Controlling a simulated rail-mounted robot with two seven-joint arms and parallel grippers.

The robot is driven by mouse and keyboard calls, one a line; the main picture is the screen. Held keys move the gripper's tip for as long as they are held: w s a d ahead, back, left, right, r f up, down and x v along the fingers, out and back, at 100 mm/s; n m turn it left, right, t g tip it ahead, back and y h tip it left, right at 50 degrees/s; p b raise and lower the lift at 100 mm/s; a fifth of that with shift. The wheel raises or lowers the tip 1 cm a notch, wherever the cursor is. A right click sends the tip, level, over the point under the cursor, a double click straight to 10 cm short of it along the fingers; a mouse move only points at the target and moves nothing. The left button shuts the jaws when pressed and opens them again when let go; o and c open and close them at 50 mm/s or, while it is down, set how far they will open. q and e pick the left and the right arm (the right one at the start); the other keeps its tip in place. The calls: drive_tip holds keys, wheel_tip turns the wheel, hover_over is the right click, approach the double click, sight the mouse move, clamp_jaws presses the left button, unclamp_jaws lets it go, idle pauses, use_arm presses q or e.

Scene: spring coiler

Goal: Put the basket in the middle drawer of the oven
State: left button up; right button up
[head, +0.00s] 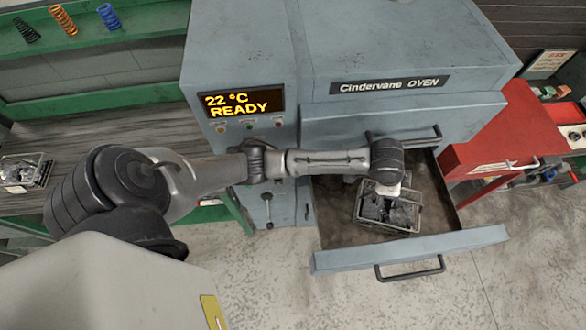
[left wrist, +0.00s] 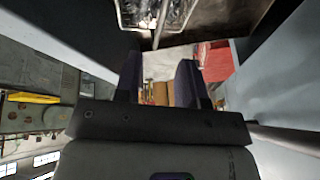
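The grey oven (head: 390,45) has a drawer (head: 455,240) pulled out below a closed upper front with a handle. The wire basket (head: 402,222), filled with dark parts, sits inside this open drawer. My left gripper (head: 382,190) is above the basket, its fingers mostly hidden by the wrist. In the left wrist view the two fingers (left wrist: 159,78) stand apart with nothing between them. The basket (left wrist: 140,15) lies beyond the fingertips at the top edge there, partly cut off. My right gripper is in neither view.
The oven's display panel (head: 241,104) reads 22 °C READY. A green-framed bench (head: 95,115) with another wire basket (head: 27,171) is on the left. A red cabinet (head: 505,140) with a drawer ajar stands close on the right. The floor in front is clear.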

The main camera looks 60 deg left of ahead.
use_arm(q)
drive_tip(key=s+d+f+n, duration=0.1)
drive_tip(key=s+f, duration=0.2)
drive_tip(key=s, duration=0.5)
drive_tip(key=s+d+f+n, duration=0.1)
drive_tip(key=s+f+n, duration=0.15)
drive_tip(key=s, duration=0.55)
drive_tip(key=s+a+n, duration=0.1)
drive_tip(key=s+a, duration=0.2)
drive_tip(key=s, duration=0.5)
drive_tip(key=s+a+n+y, duration=0.1)
drive_tip(key=s+a+n, duration=0.1)
drive_tip(key=s, duration=0.5)
drive_tip(key=shift+s+a+r+g+y, duration=0.25)
drive_tip(key=shift+s+a+g+y, duration=0.05)
drive_tip(key=shift+s+a+g, duration=0.15)
drive_tip(key=shift+w, duration=0.1)
